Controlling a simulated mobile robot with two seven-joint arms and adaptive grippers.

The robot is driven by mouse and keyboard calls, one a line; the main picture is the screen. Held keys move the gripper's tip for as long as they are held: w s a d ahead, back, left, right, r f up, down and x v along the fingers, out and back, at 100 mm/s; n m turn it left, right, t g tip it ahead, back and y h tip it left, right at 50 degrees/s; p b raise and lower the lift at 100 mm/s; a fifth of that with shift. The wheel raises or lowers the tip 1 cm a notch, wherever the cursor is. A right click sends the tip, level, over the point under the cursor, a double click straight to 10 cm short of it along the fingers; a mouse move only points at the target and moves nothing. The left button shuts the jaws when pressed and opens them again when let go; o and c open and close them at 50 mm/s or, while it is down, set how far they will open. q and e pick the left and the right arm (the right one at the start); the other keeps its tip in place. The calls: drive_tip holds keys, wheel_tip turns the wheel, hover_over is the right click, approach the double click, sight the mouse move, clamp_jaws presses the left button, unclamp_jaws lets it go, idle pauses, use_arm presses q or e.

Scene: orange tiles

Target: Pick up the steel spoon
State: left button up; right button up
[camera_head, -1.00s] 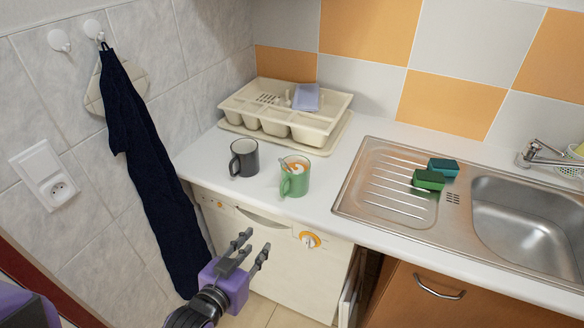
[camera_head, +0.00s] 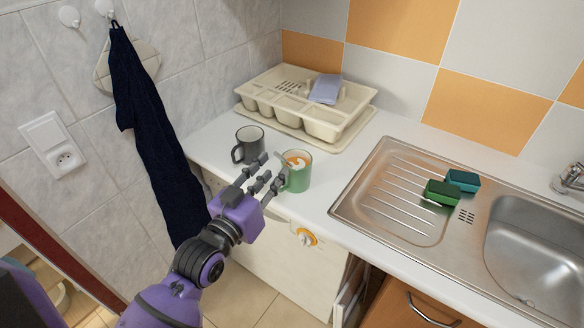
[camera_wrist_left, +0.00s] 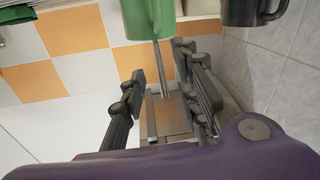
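The green mug (camera_head: 299,178) with a foamy drink stands on the white counter near its front edge. In the left wrist view, which is upside down, the mug (camera_wrist_left: 150,18) is at the top. A thin grey handle, the steel spoon (camera_wrist_left: 157,62), sticks out of its mouth. My left gripper (camera_head: 272,170) is open in front of the mug. In the left wrist view its spread fingers (camera_wrist_left: 161,72) lie either side of the spoon handle, with gaps visible. My right gripper is not in view.
A dark grey mug (camera_head: 247,145) stands just left of the green one. A cream dish rack (camera_head: 332,127) is behind. A steel sink with a drainboard (camera_head: 385,208) and two green sponges (camera_head: 441,193) is right. A navy towel (camera_head: 160,160) hangs left.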

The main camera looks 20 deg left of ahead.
sight(283, 159)
use_arm(q)
drive_tip(key=x, duration=0.3)
drive_tip(key=p+x, duration=0.1)
drive_tip(key=x, duration=0.1)
drive_tip(key=shift+r, duration=0.3)
drive_tip(key=shift+w+f, duration=0.15)
drive_tip(key=shift+w, duration=0.1)
drive_tip(key=shift+s, duration=0.1)
drive_tip(key=shift+c, duration=0.3)
clamp_jaws()
